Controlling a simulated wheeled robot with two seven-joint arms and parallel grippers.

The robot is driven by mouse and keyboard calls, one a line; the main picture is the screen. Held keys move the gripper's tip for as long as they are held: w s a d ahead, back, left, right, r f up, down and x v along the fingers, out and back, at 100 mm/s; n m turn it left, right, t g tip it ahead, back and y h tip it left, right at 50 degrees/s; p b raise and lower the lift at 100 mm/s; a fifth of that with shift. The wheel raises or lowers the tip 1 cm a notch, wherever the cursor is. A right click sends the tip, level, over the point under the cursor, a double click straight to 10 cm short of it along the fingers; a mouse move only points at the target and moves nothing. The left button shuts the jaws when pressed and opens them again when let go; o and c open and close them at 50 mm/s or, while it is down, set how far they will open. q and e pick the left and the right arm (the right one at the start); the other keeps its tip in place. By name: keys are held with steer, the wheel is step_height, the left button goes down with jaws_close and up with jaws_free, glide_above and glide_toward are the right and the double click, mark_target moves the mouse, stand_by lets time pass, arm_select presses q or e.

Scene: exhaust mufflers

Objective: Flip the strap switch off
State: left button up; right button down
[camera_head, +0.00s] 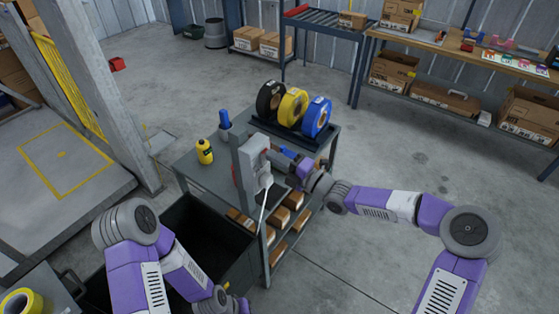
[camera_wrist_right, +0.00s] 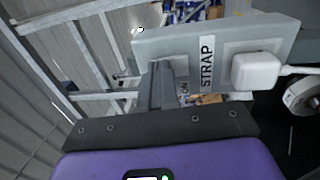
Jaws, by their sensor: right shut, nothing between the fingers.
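The grey upright switch panel (camera_head: 246,160) stands at the front edge of the grey cart. In the right wrist view the panel (camera_wrist_right: 275,28) carries a vertical STRAP label (camera_wrist_right: 207,62) and an ON marking (camera_wrist_right: 185,88). My right gripper (camera_head: 280,153) reaches in from the right to the panel's face. In the wrist view its shut, empty fingers (camera_wrist_right: 162,82) are close to the panel, left of the label; contact cannot be told. The switch lever is hidden behind them. My left gripper (camera_head: 232,302) is low at the bottom edge, too small to read.
A white plug (camera_wrist_right: 255,71) with a cable sits right of the label. The cart top (camera_head: 205,178) holds a yellow bottle (camera_head: 204,151), a blue-topped bottle (camera_head: 224,122) and tape rolls (camera_head: 291,107). A black bin (camera_head: 185,215) stands in front. Floor to the right is clear.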

steer(key=shift+w+a+r+g+h+p, duration=0.1)
steer(key=shift+a+r+g+h+p, duration=0.15)
steer(key=shift+r+g+h+p, duration=0.45)
steer(key=p+v, duration=0.2)
steer(key=v, duration=1.2)
steer(key=shift+d, duration=0.1)
